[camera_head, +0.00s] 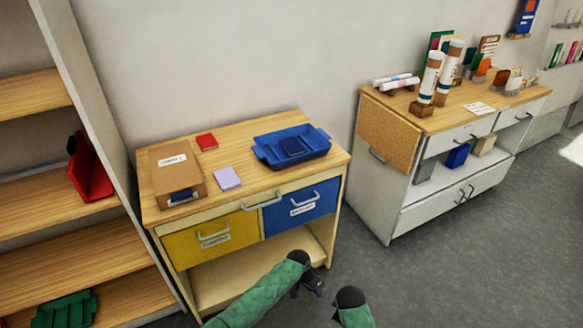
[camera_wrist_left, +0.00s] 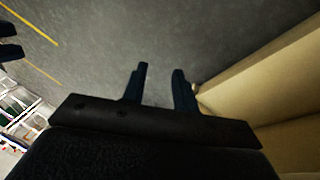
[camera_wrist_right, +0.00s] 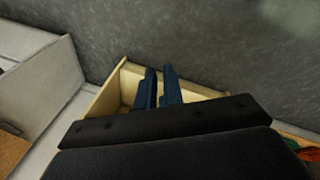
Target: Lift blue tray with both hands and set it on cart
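The blue tray (camera_head: 262,150) sits at the right end of the wooden top of a cabinet with a yellow and a blue drawer. A small dark blue object (camera_head: 293,146) lies in it. My left gripper (camera_head: 318,284) is low in front of this cabinet, apart from the tray. Its fingers are apart and empty in the left wrist view (camera_wrist_left: 160,72). My right wrist is beside it in the head view, with its fingers hidden. In the right wrist view my right gripper (camera_wrist_right: 159,72) shows a narrow gap between its fingers, with nothing held.
The cabinet top (camera_head: 245,172) also bears a cardboard box (camera_head: 165,160), a red item (camera_head: 207,142) and a lilac pad (camera_head: 227,178). Wooden shelves (camera_head: 60,215) stand left. Floor lies between the furniture.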

